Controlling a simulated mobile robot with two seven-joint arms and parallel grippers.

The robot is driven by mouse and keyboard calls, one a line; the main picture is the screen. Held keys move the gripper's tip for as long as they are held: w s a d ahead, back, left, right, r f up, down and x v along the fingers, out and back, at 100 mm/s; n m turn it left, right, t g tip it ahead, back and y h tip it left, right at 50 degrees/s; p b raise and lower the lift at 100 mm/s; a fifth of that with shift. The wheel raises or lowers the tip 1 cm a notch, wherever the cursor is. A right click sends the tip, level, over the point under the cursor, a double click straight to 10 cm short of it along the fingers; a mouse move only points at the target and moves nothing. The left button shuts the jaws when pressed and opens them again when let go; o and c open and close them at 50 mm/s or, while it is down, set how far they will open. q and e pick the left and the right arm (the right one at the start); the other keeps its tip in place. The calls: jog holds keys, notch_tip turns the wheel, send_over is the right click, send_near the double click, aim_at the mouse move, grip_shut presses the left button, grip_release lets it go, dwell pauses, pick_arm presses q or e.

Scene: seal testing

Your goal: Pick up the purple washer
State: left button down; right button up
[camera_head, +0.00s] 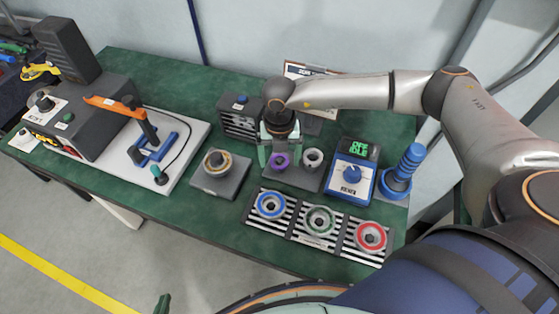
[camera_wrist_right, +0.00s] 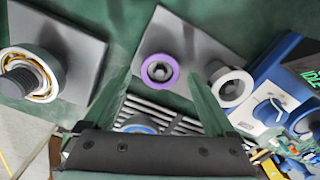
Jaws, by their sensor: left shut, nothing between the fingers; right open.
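The purple washer (camera_head: 273,161) sits on a dark grey plate (camera_head: 301,182), beside a white-grey ring (camera_head: 313,156) on the same plate. In the right wrist view the purple washer (camera_wrist_right: 147,66) lies around a dark centre piece, ahead of the fingers. My right gripper (camera_head: 280,156) is open above the washer, with its pale green fingers either side of it in the head view; they also show in the wrist view (camera_wrist_right: 158,78). I cannot tell the exact height gap. Only a green tip of my left gripper (camera_head: 163,304) shows at the bottom edge of the head view.
A striped tray (camera_head: 293,229) with blue, green and red rings lies in front. A grey block with a bearing-like ring (camera_head: 217,161) stands left, a blue-and-white dial box (camera_head: 352,178) right, and a blue handled tool (camera_head: 404,170) beyond. A dark box (camera_head: 239,118) stands behind.

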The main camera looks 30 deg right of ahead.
grip_shut()
dwell(0.8)
